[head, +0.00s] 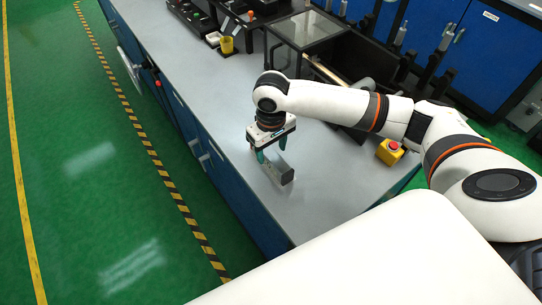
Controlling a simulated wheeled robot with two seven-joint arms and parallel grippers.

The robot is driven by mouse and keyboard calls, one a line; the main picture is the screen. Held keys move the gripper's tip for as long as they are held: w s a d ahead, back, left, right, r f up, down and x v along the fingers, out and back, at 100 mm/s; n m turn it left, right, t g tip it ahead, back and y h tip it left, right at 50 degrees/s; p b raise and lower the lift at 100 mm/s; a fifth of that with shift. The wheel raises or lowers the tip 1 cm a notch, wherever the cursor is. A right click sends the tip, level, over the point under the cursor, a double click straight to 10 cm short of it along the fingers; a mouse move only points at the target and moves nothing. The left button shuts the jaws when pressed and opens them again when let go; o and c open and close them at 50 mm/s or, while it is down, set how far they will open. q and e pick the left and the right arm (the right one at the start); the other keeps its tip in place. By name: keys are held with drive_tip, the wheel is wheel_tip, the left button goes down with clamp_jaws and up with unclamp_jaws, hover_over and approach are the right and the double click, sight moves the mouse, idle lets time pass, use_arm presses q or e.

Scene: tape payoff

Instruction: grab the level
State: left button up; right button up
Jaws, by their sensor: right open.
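The level (278,172) appears to be the short grey bar on the grey worktop, near its left front edge. Its near end faces me, and its far part runs up under my right gripper (271,155). My right gripper points down with its teal-tipped fingers apart, one on the left and one on the right of the level's far part. I cannot tell whether either finger touches it. The gripper body hides some of the level's far end. My left gripper is out of view.
The grey worktop (200,75) is clear to the left and beyond the gripper. A yellow box with a red button (391,151) stands to the right, under my arm. Green floor lies left of the bench.

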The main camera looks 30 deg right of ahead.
sight(271, 154)
drive_tip(key=shift+f, duration=1.55)
drive_tip(key=shift+w+r, duration=0.1)
drive_tip(key=c, duration=1.2)
